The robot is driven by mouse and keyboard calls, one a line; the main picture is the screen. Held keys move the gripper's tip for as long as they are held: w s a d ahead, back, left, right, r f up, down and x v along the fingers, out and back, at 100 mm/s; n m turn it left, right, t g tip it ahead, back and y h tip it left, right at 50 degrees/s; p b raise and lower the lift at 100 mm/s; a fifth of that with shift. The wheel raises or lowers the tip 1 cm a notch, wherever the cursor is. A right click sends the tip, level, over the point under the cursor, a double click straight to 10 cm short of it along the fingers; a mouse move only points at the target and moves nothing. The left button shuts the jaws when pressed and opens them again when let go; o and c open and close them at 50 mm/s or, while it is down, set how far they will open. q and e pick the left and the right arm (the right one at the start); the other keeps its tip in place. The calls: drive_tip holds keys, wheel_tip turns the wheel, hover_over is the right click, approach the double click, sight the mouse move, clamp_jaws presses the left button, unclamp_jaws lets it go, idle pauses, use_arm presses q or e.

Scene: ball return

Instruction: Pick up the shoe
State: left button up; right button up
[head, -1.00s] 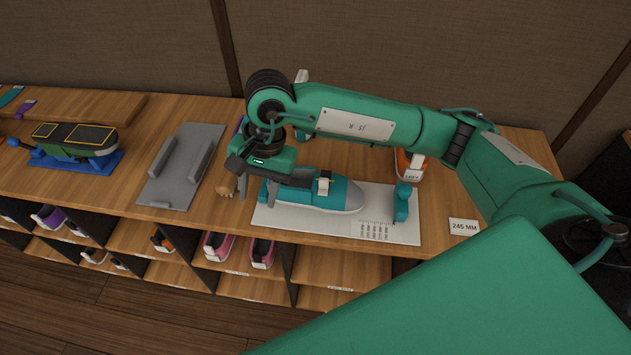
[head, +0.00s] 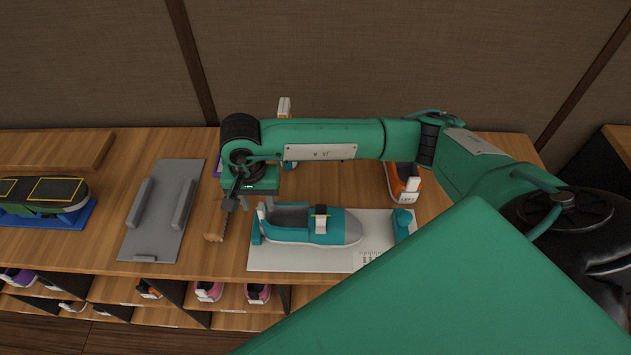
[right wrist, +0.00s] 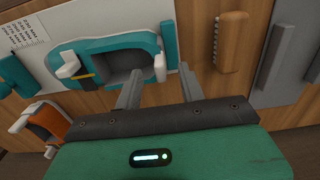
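The teal shoe (head: 285,233) with a grey toe and a white strap lies on a white measuring board (head: 285,261), toe to the right. It also shows in the right wrist view (right wrist: 112,46), with its dark opening and a white heel tab (right wrist: 160,68). My right gripper (head: 236,204) hangs near the heel end, to its left in the head view. In the right wrist view its two fingers (right wrist: 160,90) are apart with nothing between them, and the heel tab lies just beyond them. My left gripper is not in view.
A brush with a wooden handle (head: 213,237) lies left of the board, close to my right gripper. A grey tray (head: 160,210) stands further left. An orange shoe (head: 405,178) is behind the board, by my right arm.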

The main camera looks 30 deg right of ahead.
sight(261, 207)
drive_tip(key=shift+w+d+f+p, duration=0.1)
drive_tip(key=shift+d+f+p, duration=0.05)
drive_tip(key=shift+f+p, duration=0.35)
drive_tip(key=shift+w+d+f+p, duration=0.1)
drive_tip(key=shift+f+p, duration=0.25)
drive_tip(key=shift+f, duration=0.2)
wheel_tip(261, 207, down, 2)
drive_tip(key=shift+f+p, duration=0.15)
drive_tip(key=shift+p, duration=0.2)
drive_tip(key=shift+f, duration=0.45)
drive_tip(key=c, duration=0.7)
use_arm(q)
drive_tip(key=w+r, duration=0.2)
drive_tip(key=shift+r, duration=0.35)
use_arm(e)
clamp_jaws()
